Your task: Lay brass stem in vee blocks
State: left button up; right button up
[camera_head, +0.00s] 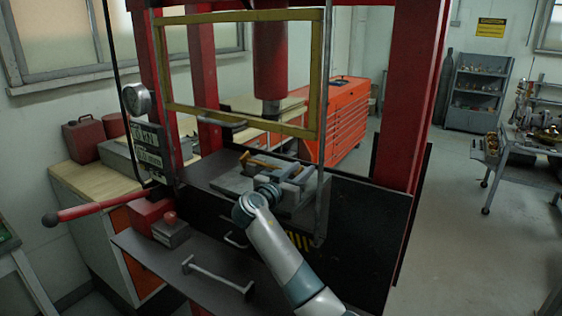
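A short brass-coloured piece, which looks like the brass stem (263,163), shows on the press bed among grey steel blocks (290,173). The blocks look like the vee blocks, but their notches are too small to make out. My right arm reaches in from the bottom, and my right gripper (264,181) is low at the front of the blocks, close to the brass piece. Its fingers are small and dark, so I cannot tell whether they are open or touch anything. My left gripper is not in view.
A red press frame (400,100) surrounds the bed, with a red ram (270,60) above. A yellow-framed guard (322,75) hangs in front, raised above the blocks. A red-handled lever (100,207) sticks out left. A grey shelf with a bar handle (217,277) lies below.

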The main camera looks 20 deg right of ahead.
jog(key=shift+w+d, duration=0.1)
jog(key=shift+w, duration=0.05)
jog(key=shift+a+r, duration=0.15)
jog(key=shift+a, duration=0.1)
jog(key=shift+d, duration=0.15)
jog(key=shift+c, duration=1)
jog(key=c, duration=0.5)
grip_shut()
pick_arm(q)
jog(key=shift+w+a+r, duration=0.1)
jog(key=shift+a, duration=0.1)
